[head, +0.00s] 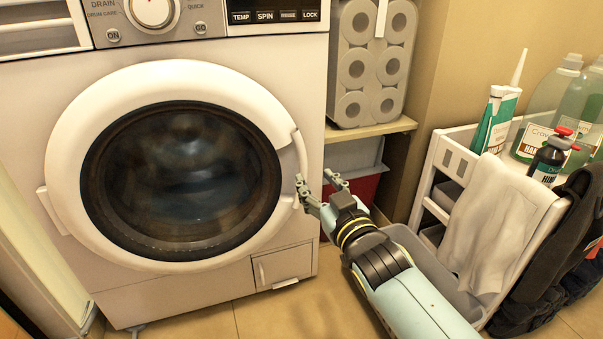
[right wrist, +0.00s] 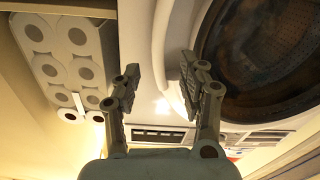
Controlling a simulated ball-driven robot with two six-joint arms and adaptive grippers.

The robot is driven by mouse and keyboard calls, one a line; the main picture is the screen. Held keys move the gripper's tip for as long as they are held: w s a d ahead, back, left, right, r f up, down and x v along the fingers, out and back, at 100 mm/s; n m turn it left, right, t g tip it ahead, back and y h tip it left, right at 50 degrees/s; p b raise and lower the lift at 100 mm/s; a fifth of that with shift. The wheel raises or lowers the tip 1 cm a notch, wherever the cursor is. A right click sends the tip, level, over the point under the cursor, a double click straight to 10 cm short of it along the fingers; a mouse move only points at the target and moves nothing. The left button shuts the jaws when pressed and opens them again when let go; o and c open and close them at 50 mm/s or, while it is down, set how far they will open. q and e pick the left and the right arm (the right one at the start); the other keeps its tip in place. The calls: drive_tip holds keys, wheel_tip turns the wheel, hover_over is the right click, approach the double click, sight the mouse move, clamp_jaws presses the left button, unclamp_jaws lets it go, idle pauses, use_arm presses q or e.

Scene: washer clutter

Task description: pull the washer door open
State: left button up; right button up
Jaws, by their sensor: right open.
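The washer (head: 200,280) stands at left with its round door (head: 75,130) flush against the front, looking shut. The door has a wide white ring and dark glass (head: 180,180). A raised white handle (head: 300,152) is on the ring's right edge. My right gripper (head: 317,182) is open at the handle's lower end. One finger overlaps the door edge there and the other is to its right; contact cannot be told. In the right wrist view the open fingers (right wrist: 160,72) flank the pale door edge, with the door glass (right wrist: 270,55) at right. My left gripper is out of view.
A shelf with paper rolls (head: 372,62) stands right of the washer, above a red bin (head: 362,190). A white cart (head: 445,160) with bottles and a hanging towel (head: 490,215) is at right, near my right arm. Floor in front of the washer (head: 270,315) is clear.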

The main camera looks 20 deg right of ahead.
sight(304, 166)
drive_tip(key=w, duration=0.3)
drive_tip(key=w+b, duration=0.1)
drive_tip(key=w, duration=0.2)
drive_tip(key=shift+w+a+f, duration=0.1)
drive_tip(key=shift+a+f, duration=0.1)
drive_tip(key=shift+w+r+b, duration=0.1)
drive_tip(key=shift+w+b, duration=0.2)
drive_tip(key=shift+w, duration=0.3)
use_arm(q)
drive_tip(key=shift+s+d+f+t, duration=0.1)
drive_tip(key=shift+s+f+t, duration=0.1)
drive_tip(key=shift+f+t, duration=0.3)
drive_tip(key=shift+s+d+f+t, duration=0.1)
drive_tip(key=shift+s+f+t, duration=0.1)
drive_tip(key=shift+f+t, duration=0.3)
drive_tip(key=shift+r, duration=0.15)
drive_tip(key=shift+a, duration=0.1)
use_arm(e)
clamp_jaws()
